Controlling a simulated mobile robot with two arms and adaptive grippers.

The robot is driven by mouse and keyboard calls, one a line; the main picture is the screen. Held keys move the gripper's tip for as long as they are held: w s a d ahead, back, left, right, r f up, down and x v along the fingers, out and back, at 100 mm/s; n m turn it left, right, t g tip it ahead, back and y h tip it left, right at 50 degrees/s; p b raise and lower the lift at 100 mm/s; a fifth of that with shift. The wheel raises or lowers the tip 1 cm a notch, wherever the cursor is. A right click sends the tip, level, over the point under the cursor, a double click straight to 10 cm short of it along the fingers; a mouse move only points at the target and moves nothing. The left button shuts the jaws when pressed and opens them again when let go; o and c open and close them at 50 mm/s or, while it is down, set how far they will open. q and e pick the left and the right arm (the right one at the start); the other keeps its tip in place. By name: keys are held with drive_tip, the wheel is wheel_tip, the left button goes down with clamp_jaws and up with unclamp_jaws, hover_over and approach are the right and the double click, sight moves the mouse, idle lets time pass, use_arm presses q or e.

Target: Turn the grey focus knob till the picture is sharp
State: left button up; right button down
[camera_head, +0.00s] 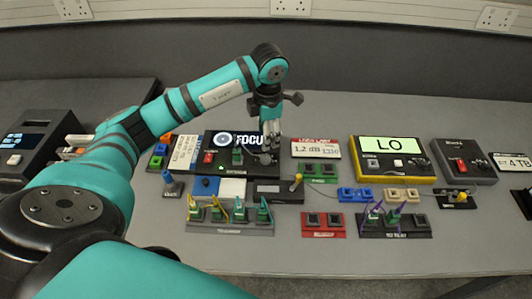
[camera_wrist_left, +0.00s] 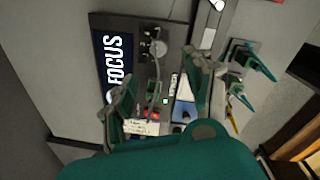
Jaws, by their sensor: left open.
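The focus unit is a black panel with a screen (camera_head: 238,139) that shows a round emblem and the word FOCUS, cut off at its right by my gripper in the head view. In the left wrist view the screen (camera_wrist_left: 112,65) shows the whole word, turned on its side, and it is readable. A grey knob (camera_wrist_left: 159,48) sits beside the screen there; it also shows at the panel's lower right in the head view (camera_head: 265,158). My left gripper (camera_head: 270,136) points down over the panel's right end. In the wrist view its fingers (camera_wrist_left: 160,88) are apart, with the knob beyond them.
A yellow unit (camera_head: 390,176) with a lit LO display and a grey box (camera_head: 465,160) with a red switch stand to the right. Several connector blocks and colored cables lie in front. A dark printer-like device (camera_head: 32,142) is at the left. The table's back strip is clear.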

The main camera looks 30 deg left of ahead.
sight(266, 158)
use_arm(q)
drive_tip(key=f, duration=0.3)
drive_tip(key=f+p, duration=0.1)
drive_tip(key=f, duration=0.5)
drive_tip(key=shift+w+a+f, duration=0.25)
drive_tip(key=shift+w+f, duration=0.15)
drive_tip(key=shift+f, duration=0.4)
clamp_jaws()
use_arm(e)
drive_tip(key=shift+w+r, duration=0.95)
drive_tip(key=shift+w, duration=0.2)
